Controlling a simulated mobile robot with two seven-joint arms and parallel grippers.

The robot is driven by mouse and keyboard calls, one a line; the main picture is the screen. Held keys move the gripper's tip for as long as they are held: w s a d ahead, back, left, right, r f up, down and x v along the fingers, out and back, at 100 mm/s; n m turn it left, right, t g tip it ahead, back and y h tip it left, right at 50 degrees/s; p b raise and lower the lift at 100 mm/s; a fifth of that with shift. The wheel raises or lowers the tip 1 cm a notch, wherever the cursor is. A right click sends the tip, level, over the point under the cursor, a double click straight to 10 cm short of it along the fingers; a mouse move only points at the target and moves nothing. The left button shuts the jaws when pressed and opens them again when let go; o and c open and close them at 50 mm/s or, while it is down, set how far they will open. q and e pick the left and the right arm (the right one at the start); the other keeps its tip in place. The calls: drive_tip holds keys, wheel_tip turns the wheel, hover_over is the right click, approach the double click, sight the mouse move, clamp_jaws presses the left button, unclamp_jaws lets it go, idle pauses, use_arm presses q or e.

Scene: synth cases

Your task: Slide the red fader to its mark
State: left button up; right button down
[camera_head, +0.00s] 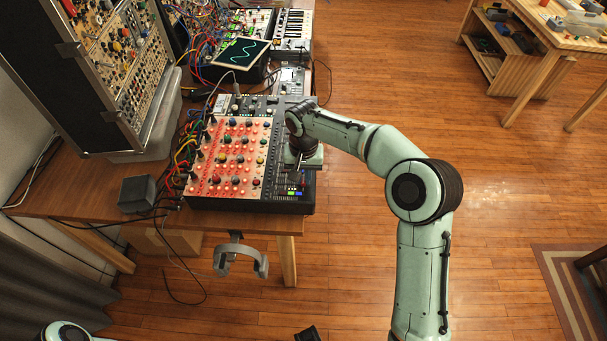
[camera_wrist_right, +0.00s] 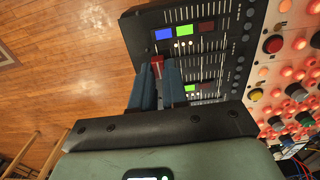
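The red fader (camera_wrist_right: 157,62) is a small red cap on the black fader panel of the mixer, seen in the right wrist view. My right gripper (camera_wrist_right: 159,68) has its two blue fingers on either side of the cap, closed against it. Coloured patches sit near the panel's end: blue (camera_wrist_right: 163,34), green (camera_wrist_right: 183,30) and red (camera_wrist_right: 207,27). Which one is the fader's mark I cannot tell. In the head view my right gripper (camera_head: 298,172) is over the panel's right side, and my wrist hides the fader. A dark piece at the bottom edge may be my left gripper (camera_head: 307,334).
The mixer (camera_head: 230,203) stands near the front edge of the wooden table (camera_head: 100,195). Cables, a tilted module case (camera_head: 130,75) and a screen (camera_head: 241,53) crowd its left and back. A grey clamp-like hook (camera_head: 240,258) hangs in front. Open floor lies right.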

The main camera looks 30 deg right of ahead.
sight(286, 183)
drive_tip(key=w+a+p, duration=0.2)
drive_tip(key=a, duration=0.1)
drive_tip(key=shift+w+a+r, duration=0.1)
drive_tip(key=shift+a+r, duration=0.1)
drive_tip(key=shift+a, duration=0.1)
drive_tip(key=shift+w+a+f, duration=0.1)
drive_tip(key=shift+w+a, duration=0.2)
drive_tip(key=shift+a, duration=0.1)
use_arm(q)
drive_tip(key=shift+w+r, duration=0.2)
drive_tip(key=shift+r, duration=0.4)
drive_tip(key=shift+w+r, duration=0.15)
drive_tip(key=shift+r, duration=0.4)
use_arm(e)
drive_tip(key=shift+d, duration=0.1)
drive_tip(key=c, duration=1.1)
unclamp_jaws()
drive_tip(key=shift+s, duration=0.1)
use_arm(q)
drive_tip(key=shift+w+r+p, duration=0.25)
drive_tip(key=shift+r+p, duration=0.35)
drive_tip(key=shift+w+r+p, duration=0.2)
drive_tip(key=shift+r+p, duration=0.4)
use_arm(e)
wheel_tip(286, 183, up, 13)
drive_tip(key=shift+r, duration=0.2)
use_arm(q)
drive_tip(key=shift+s, duration=0.1)
use_arm(e)
drive_tip(key=shift+f, duration=0.1)
